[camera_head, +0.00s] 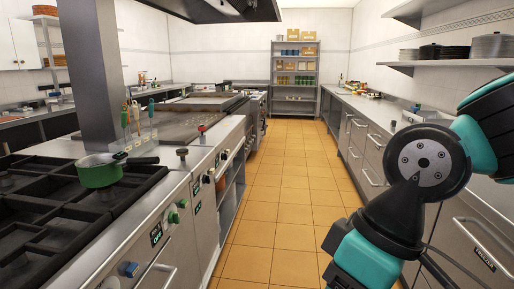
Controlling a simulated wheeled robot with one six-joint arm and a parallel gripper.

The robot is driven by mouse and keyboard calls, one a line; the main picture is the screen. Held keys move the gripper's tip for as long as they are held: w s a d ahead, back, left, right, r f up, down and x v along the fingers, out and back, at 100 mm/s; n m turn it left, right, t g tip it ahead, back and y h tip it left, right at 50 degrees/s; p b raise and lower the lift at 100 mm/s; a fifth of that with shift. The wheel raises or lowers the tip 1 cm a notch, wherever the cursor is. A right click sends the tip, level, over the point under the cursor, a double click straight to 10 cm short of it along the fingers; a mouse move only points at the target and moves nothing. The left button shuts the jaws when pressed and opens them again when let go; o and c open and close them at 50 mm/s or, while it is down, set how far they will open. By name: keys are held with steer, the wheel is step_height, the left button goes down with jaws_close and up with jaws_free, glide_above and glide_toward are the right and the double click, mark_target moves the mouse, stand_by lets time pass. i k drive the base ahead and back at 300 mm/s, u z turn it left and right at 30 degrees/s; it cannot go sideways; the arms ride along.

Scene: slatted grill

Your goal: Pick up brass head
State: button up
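I cannot make out a brass head for certain in the head view. A small dark fitting with a red top (201,130) stands on the steel counter edge at the left, and a dark knob-like piece (182,153) sits nearer to me. Both are too small to tell their material. A green saucepan (98,173) with a dark handle rests on the black stove grates. My arm's teal and black links fill the right side. My gripper is outside the picture, so its state and any hold are hidden.
A clear rack (140,143) with several upright tools stands behind the saucepan. A grey post (92,65) rises at the left. The tiled aisle floor (285,180) is clear. A steel counter with drawers (365,135) lines the right, and a stocked shelf unit (296,66) stands at the back.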

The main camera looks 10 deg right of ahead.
mark_target(182, 153)
steer(key=z, duration=0.35)
steer(key=i, duration=4.75)
steer(key=u, duration=3.05)
